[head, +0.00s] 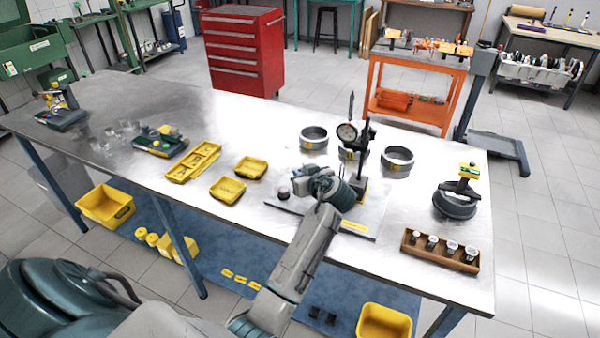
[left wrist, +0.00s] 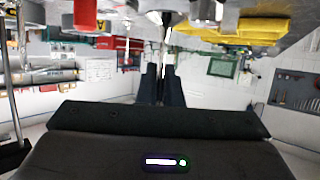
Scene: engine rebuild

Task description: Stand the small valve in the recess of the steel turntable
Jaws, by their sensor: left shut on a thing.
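My left gripper (head: 300,184) is low over the dark-edged plate (head: 358,228) in the middle of the bench. In the left wrist view its two dark fingers (left wrist: 162,72) are close together, shut on a thin upright thing (left wrist: 164,32), seemingly the small valve's stem. The valve is hidden behind the gripper in the head view. I cannot make out the steel turntable or its recess for certain; my wrist covers part of the plate. A small dark knob-like piece (head: 284,193) is just left of the fingertips. My right gripper is not in view.
A dial gauge stand (head: 350,134) rises close behind my wrist, with steel rings (head: 397,160) around it. Yellow trays (head: 228,189) lie left. A wooden rack of cylinders (head: 440,250) and a dark round fixture (head: 455,204) stand right.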

